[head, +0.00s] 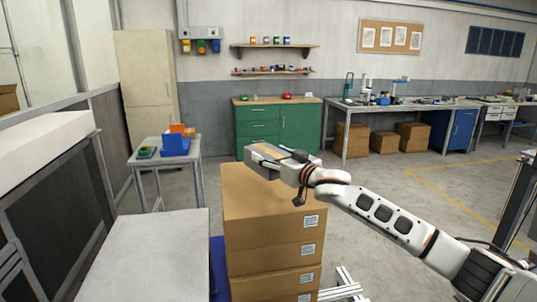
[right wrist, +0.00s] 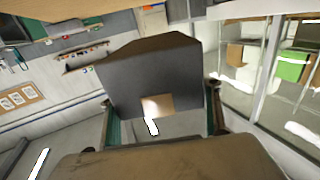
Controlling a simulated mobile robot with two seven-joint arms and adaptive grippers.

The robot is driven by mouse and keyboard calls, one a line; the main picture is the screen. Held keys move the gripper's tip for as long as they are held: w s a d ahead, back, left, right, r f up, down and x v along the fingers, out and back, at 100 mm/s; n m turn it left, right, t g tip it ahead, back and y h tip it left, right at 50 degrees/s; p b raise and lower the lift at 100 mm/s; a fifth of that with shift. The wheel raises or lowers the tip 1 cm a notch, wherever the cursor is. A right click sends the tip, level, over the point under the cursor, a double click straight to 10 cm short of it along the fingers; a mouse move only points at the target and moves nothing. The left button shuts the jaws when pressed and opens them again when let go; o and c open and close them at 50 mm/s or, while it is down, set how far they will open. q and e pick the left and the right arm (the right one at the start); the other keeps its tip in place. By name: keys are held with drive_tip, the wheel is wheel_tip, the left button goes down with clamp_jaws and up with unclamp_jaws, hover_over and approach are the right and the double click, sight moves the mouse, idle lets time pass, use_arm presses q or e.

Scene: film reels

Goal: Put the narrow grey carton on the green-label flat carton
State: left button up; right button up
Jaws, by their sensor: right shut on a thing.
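The narrow grey carton (head: 262,153) is held in my right gripper (head: 291,165), at the far end of the brown carton stack in the head view. I cannot tell whether it hangs above the stack top or touches it. In the right wrist view the grey carton (right wrist: 160,72) fills the space between the two fingers, with a tan patch on its near face. I cannot make out the green-label flat carton for certain in either view. My left gripper is not in view.
Brown cartons with white labels form a tall stack (head: 262,205). A bare grey table (head: 150,255) stands to its left. A small table (head: 150,160) behind holds a blue bin (head: 175,145). A green cabinet (head: 300,130) stands at the back wall. Open floor lies to the right.

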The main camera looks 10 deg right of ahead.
sight(271, 173)
drive_tip(key=shift+s+f, duration=0.1)
drive_tip(key=shift+f, duration=0.15)
drive_tip(key=shift+d+f+b, duration=0.1)
drive_tip(key=shift+f+b, duration=0.25)
drive_tip(key=shift+b, duration=0.25)
wheel_tip(271, 173, down, 3)
drive_tip(key=b, duration=0.2)
drive_tip(key=shift+r+b, duration=0.2)
drive_tip(key=shift+b, duration=0.15)
wheel_tip(271, 173, down, 2)
drive_tip(key=b, duration=0.2)
drive_tip(key=shift+f+b, duration=0.2)
drive_tip(key=shift+b, duration=0.15)
drive_tip(key=shift+f, duration=0.1)
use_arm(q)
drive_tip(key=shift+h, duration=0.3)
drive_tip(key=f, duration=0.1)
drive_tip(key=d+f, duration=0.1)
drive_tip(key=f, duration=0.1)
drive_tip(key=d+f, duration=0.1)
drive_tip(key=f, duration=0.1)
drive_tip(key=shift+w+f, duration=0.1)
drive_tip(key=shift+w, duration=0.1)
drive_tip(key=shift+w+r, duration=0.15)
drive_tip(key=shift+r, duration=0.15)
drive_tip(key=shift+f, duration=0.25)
use_arm(e)
drive_tip(key=shift+f, duration=0.4)
